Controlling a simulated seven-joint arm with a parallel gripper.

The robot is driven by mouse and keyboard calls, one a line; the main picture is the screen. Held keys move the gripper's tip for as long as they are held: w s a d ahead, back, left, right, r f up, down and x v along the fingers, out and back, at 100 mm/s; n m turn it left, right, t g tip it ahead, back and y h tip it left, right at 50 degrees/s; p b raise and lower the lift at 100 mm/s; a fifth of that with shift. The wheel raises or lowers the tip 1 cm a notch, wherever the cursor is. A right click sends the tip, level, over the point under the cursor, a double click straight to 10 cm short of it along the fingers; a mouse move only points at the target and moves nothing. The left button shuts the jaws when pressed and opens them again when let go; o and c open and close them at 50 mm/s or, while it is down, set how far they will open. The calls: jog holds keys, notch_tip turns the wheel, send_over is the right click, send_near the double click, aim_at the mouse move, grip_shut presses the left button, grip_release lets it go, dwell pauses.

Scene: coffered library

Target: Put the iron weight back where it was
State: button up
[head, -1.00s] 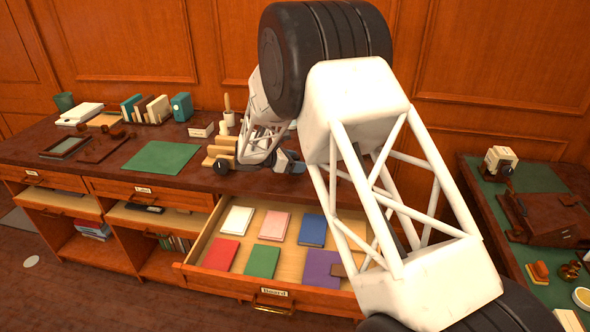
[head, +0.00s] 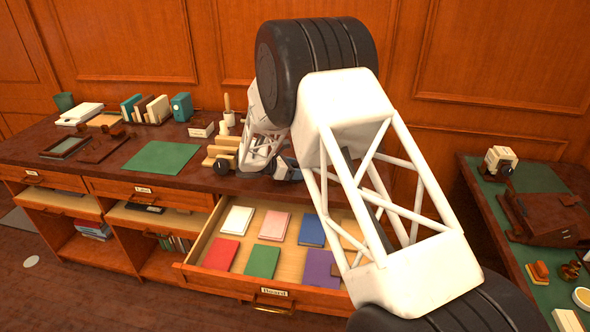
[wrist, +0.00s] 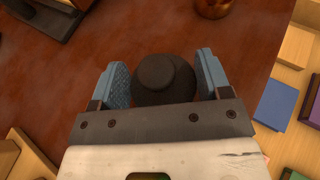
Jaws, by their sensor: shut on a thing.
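The iron weight (wrist: 164,80) is a dark, round, knobbed piece in the wrist view, between the two blue pads of my gripper (wrist: 165,84). My gripper is shut on it. In the head view my gripper (head: 285,169) is low over the front part of the dark red desktop (head: 195,180), behind the open drawer. There the weight is small and hard to make out against the gripper. I cannot tell whether it touches the desktop.
An open drawer (head: 228,294) with several coloured notebooks juts out in front. Wooden blocks (head: 222,153) stand just left of my gripper. A green mat (head: 160,157) lies further left. A copper-coloured thing (wrist: 212,7) stands beyond the weight. A side table (head: 488,215) is at right.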

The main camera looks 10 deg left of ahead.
jog(key=o, duration=1.7)
jog(key=shift+f, duration=0.1)
jog(key=shift+v, duration=6.05)
jog(key=shift+d, duration=0.1)
